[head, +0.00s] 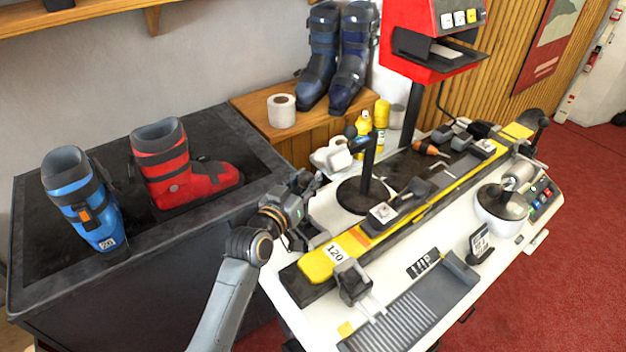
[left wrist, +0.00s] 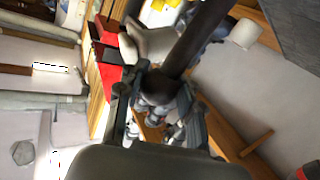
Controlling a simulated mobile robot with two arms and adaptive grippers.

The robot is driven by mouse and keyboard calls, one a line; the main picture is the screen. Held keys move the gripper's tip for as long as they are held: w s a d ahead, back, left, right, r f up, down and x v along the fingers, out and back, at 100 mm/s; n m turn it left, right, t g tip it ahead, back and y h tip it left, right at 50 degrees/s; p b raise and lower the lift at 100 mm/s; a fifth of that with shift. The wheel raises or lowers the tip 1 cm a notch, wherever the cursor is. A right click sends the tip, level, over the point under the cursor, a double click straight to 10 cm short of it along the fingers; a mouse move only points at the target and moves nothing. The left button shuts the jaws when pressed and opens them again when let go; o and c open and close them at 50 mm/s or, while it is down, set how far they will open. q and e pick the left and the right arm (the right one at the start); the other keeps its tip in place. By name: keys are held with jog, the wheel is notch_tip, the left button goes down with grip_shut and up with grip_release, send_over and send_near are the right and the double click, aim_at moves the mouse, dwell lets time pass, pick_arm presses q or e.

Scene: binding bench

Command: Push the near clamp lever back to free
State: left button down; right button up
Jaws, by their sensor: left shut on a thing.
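The near clamp (head: 352,282) is a dark grey block at the near end of the yellow ski (head: 318,262). I cannot make out its lever clearly in the head view. My left gripper (head: 314,182) is up and left of this clamp, over the left side of the bench, apart from the clamp block. In the left wrist view my left gripper (left wrist: 160,100) is shut on a dark round-ended piece (left wrist: 158,84), with a thick dark rod (left wrist: 200,35) running up beyond it. I cannot tell whether this is the lever. My right gripper is not in view.
A black post (head: 368,170) on a round base stands right of my gripper. A grey ribbed tray (head: 415,310) lies at the bench's near edge. Blue (head: 85,200) and red (head: 180,170) boots stand on the dark counter at left. A white-bowled device (head: 500,212) is at right.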

pick_arm(q)
jog(key=w+a+f+n+g+b, duration=0.3)
jog(key=w+a+f+n+g, duration=0.2)
jog(key=w, duration=0.6)
jog(key=a+f+n, duration=0.1)
jog(key=a+n, duration=0.1)
jog(key=a, duration=0.1)
jog(key=shift+f+h+b, duration=0.2)
jog(key=shift+h+b, duration=0.1)
jog(key=shift+b, duration=0.05)
dwell(0.7)
jog(key=c, duration=0.9)
grip_release()
jog(key=shift+s, duration=0.1)
jog(key=shift+o, duration=0.2)
jog(key=shift+a+r, duration=0.1)
jog(key=shift+r, duration=0.25)
jog(key=v, duration=1.2)
